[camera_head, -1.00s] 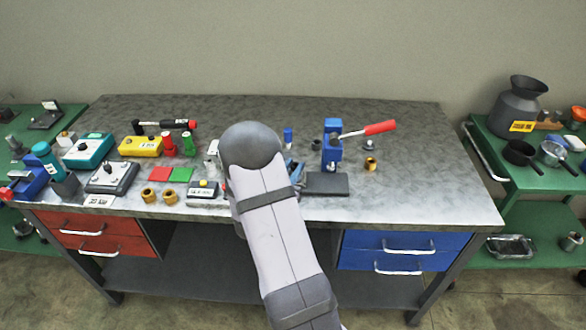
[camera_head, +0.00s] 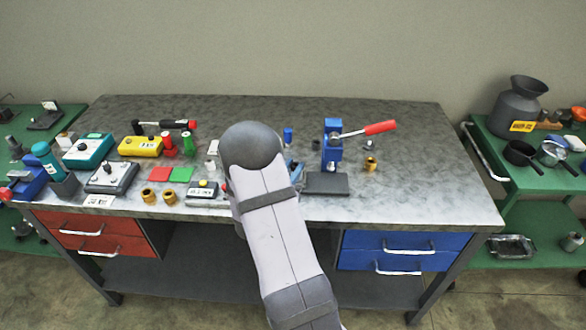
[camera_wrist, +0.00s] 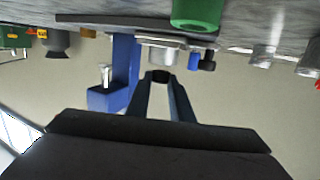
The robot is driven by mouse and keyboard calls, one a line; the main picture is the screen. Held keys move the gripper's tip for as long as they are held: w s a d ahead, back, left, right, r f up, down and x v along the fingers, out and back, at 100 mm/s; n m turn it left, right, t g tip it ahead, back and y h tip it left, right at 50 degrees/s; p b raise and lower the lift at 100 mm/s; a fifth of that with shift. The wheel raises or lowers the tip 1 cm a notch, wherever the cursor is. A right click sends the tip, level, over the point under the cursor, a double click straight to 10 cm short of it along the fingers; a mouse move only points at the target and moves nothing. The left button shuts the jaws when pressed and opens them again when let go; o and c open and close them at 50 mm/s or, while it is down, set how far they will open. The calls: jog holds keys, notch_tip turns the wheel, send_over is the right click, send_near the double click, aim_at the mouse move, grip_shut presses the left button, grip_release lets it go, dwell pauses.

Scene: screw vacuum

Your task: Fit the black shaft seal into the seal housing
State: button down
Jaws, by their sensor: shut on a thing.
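In the wrist view, which looks upside down, my gripper (camera_wrist: 160,84) has its two dark blue fingers closed on a small black ring, the shaft seal (camera_wrist: 160,75). Just beyond the seal is a short silver round part (camera_wrist: 155,54), likely the seal housing. In that picture a narrow gap seems to lie between them, but I cannot tell the true distance. In the head view my arm covers the seal and most of the gripper. A bit of blue shows at its right side.
A brass bushing (camera_head: 370,164) sits farther right. The bench's right end is clear.

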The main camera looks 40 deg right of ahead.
jog(key=shift+f+b, duration=0.65)
jog(key=shift+f, duration=0.1)
jog(key=shift+r+p, duration=0.3)
jog(key=shift+r, duration=0.1)
dwell(0.4)
jog(key=shift+f+b, duration=0.4)
jog(key=shift+b, duration=0.15)
dwell(1.9)
jog(key=shift+s+r, duration=0.1)
jog(key=shift+r, duration=0.3)
dwell(0.9)
jog(key=shift+f+b, duration=0.3)
jog(key=shift+f, duration=0.15)
dwell(1.2)
jog(key=shift+r+p, duration=0.3)
jog(key=shift+r, duration=0.15)
dwell(0.6)
